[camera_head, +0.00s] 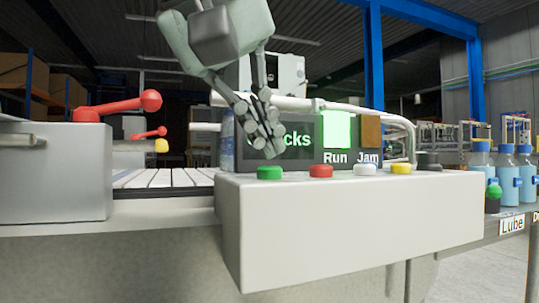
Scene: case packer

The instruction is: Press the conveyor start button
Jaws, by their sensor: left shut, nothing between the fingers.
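A green button (269,172) stands at the left end of a row on top of the white control box (345,225). To its right are a red button (321,171), a white button (365,169), a yellow button (401,168) and a dark knob (428,160). None of the buttons carries a label that I can read. My left gripper (270,150) is shut and empty, fingers pointing down, just above the green button. A small gap seems to show between fingertips and button. My right gripper is not in view.
Behind the buttons a dark display (298,140) is partly hidden by my gripper. The green Run panel (336,130) is lit; the Jam panel (371,131) is brown. A slatted conveyor (165,178) lies left. Red levers (118,106) and blue-capped bottles (505,165) flank the box.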

